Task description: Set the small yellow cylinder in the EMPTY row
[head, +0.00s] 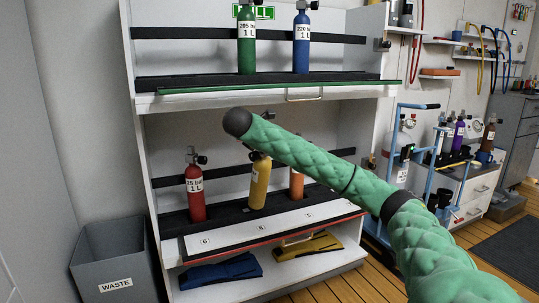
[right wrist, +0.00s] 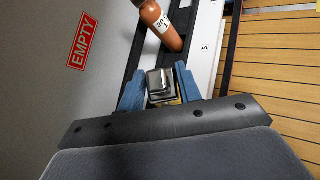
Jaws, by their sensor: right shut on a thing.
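The yellow cylinder (head: 259,185) is upright in the lower row of the rack, between a red cylinder (head: 195,190) and an orange cylinder (head: 296,183). Its base appears to be on the black shelf strip. My right arm crosses in front of its top in the head view and hides the gripper there. In the right wrist view my right gripper (right wrist: 160,88) is shut, its blue fingers on both sides of the cylinder's grey top fitting; only slivers of yellow show. A red EMPTY sign (right wrist: 83,41) is on the wall behind this row. My left gripper is not in view.
The orange cylinder also shows just beyond the fingers in the right wrist view (right wrist: 160,27). The upper shelf (head: 170,96) holds a green (head: 246,42) and a blue cylinder (head: 301,42). A waste bin (head: 115,262) stands left; a blue trolley (head: 405,150) stands right.

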